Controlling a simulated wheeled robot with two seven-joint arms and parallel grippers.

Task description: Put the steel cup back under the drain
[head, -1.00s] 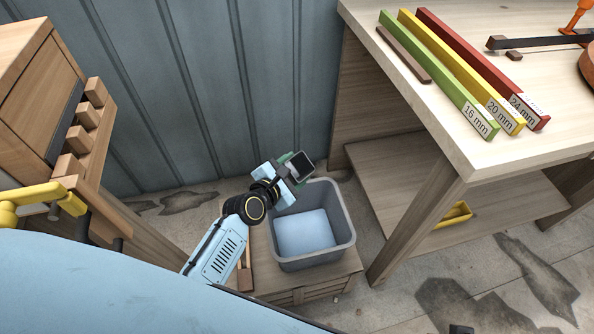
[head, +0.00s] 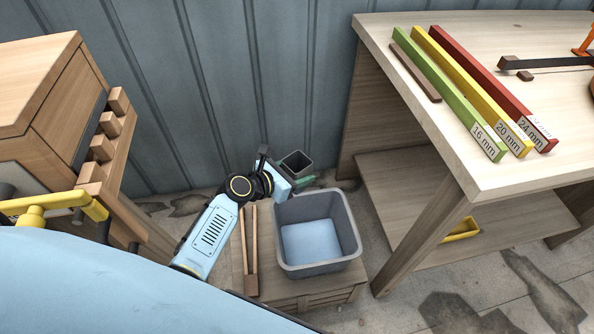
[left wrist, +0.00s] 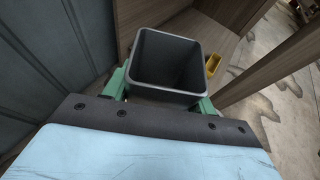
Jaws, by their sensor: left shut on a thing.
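The steel cup (head: 297,171) is a dark grey square-mouthed vessel. In the head view it is beyond the back left of a grey tub, with its mouth facing up. My left gripper (head: 292,181) is shut on it. In the left wrist view the cup (left wrist: 167,62) sits between green fingers (left wrist: 160,98), one on each side, and its inside looks empty. Its underside is hidden, so I cannot tell whether it touches anything. I cannot make out a drain. My right gripper is not in view.
The grey tub (head: 348,235) with a light blue inside stands on a low wooden crate (head: 290,290). A wooden tong-like tool (head: 251,284) lies left of it. A workbench (head: 465,165) with coloured bars stands right, a wooden cabinet (head: 40,80) left. A panelled wall (head: 250,70) is behind.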

